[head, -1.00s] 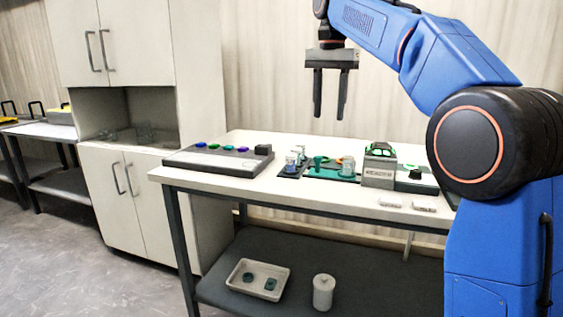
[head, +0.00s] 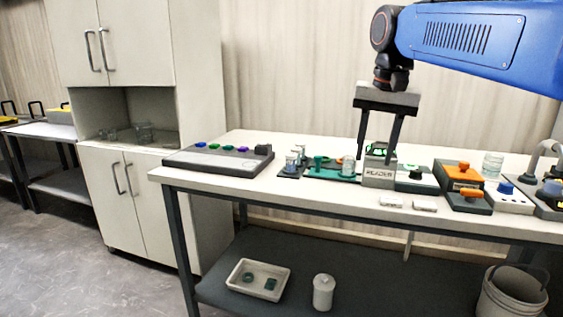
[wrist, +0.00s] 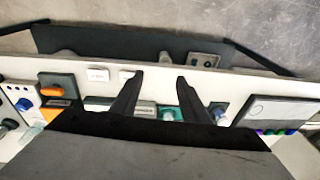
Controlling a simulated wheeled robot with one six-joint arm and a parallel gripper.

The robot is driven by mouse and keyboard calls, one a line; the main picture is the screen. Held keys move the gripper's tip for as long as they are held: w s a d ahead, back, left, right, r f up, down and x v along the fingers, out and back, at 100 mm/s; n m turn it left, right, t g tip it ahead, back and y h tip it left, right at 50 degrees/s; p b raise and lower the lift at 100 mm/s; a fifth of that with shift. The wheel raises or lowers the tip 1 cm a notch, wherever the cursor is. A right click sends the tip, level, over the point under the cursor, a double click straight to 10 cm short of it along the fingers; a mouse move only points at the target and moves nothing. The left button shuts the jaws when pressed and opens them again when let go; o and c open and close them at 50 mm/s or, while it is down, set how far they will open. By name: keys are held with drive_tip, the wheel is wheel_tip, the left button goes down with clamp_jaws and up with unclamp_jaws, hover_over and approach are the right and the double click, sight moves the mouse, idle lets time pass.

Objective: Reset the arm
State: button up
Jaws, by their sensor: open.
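My gripper (head: 379,145) hangs from my blue arm above the back of the workbench, with its two dark fingers apart and nothing between them. In the head view its fingertips are in front of or beside the grey reader box (head: 379,172), which has green lights on top; I cannot tell the exact gap. In the wrist view my gripper (wrist: 158,85) points down over the bench, its fingers spread and empty.
The white bench (head: 230,190) holds a panel with coloured buttons (head: 220,158), a green tray with small jars (head: 330,173) and an orange-topped device (head: 462,174). The lower shelf holds a white tray (head: 235,277) and a lidded white jar (head: 323,292). A bucket (head: 512,297) stands at right.

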drive_tip(key=s+d+f+n+t, duration=0.1)
drive_tip(key=s+d+f, duration=0.3)
drive_tip(key=s+f, duration=0.7)
drive_tip(key=s+d+f+n+t, duration=0.1)
drive_tip(key=s+d+f+n, duration=0.2)
drive_tip(key=s+f, duration=0.9)
wheel_tip(320, 180, down, 5)
drive_tip(key=shift+s+d+f+t, duration=0.1)
drive_tip(key=shift+s+d+t, duration=0.2)
drive_tip(key=shift+d+t, duration=0.1)
